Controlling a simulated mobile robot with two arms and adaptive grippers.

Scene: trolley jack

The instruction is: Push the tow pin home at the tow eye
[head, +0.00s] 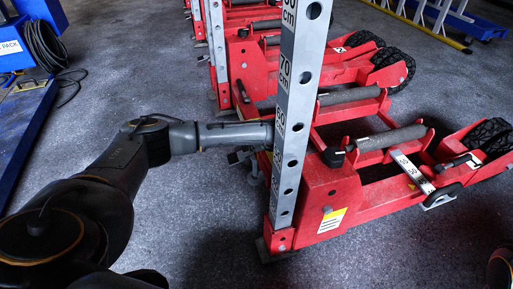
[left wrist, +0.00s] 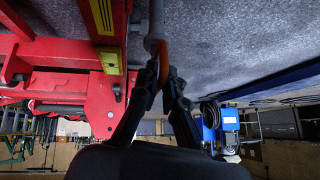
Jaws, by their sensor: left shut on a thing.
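My left gripper (left wrist: 160,82) is shut on a slim part with an orange section (left wrist: 164,60), which I take to be the tow pin. A grey collar and a grey rod (left wrist: 156,18) lie just beyond the fingertips; I cannot tell whether the pin sits in the tow eye or how deep. The red trolley jack (left wrist: 75,93) is close on the left of the fingers. In the head view my left arm reaches to the near side of the red jack (head: 327,195), by its upright numbered mast (head: 291,95). The fingertips are small and dark there.
More red jacks (head: 255,62) stand in a row behind. A blue cart with a black hose (head: 43,45) is at the upper left. A yellow and silver ladder-like frame (head: 425,30) lies at the upper right.

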